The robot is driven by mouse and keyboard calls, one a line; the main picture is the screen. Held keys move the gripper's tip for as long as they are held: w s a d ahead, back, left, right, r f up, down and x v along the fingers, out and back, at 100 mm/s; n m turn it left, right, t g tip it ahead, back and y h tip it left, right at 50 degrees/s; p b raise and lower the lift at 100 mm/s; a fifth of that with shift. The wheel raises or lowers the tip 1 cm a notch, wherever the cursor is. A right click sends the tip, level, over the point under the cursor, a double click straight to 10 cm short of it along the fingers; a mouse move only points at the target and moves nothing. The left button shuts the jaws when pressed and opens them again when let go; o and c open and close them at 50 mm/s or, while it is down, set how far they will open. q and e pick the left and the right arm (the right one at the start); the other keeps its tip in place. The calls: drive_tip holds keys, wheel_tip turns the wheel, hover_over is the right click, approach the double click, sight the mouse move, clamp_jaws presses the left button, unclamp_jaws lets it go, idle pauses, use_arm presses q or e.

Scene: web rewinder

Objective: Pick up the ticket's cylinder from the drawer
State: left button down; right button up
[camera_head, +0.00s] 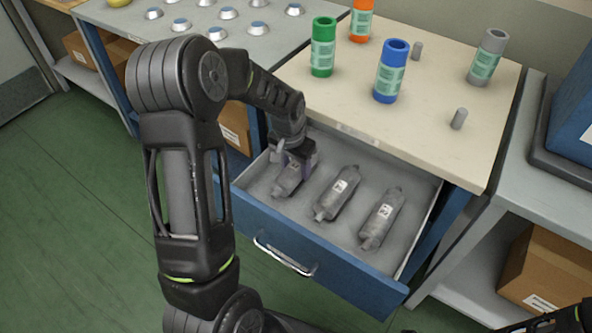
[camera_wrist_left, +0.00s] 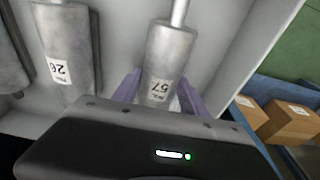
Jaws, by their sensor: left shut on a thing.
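The open drawer (camera_head: 327,251) holds three grey cylinders with white labels, lying side by side. My left gripper (camera_head: 291,160) reaches down into the drawer and is shut on the leftmost cylinder (camera_head: 287,182). In the left wrist view this cylinder (camera_wrist_left: 168,62) sits between my purple fingers (camera_wrist_left: 160,92), and its label seems to read 57. The middle cylinder (camera_head: 338,192) lies apart beside it; in the left wrist view its label (camera_wrist_left: 61,72) seems to read 26. The right cylinder (camera_head: 381,217) lies nearest the drawer's right side. My right gripper is not clearly in view.
The tabletop above the drawer holds a green roll (camera_head: 323,47), a blue roll (camera_head: 390,71), an orange roll (camera_head: 361,20), a grey roll (camera_head: 488,57) and small grey pegs (camera_head: 459,118). Green floor is free at left.

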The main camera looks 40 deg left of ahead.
use_arm(q)
drive_tip(key=shift+r, duration=0.1)
idle(0.5)
drive_tip(key=shift+w+d+r, duration=0.1)
drive_tip(key=shift+d+r, duration=0.25)
drive_tip(key=d+r, duration=0.2)
drive_tip(key=d, duration=0.2)
drive_tip(key=w+d+r, duration=0.1)
drive_tip(key=d+r, duration=0.1)
drive_tip(key=d, duration=0.3)
drive_tip(key=d+r, duration=0.3)
drive_tip(key=d, duration=0.1)
drive_tip(key=shift+w+d+r+p, duration=0.1)
drive_tip(key=shift+w+d+p, duration=0.05)
drive_tip(key=shift+w+p, duration=0.2)
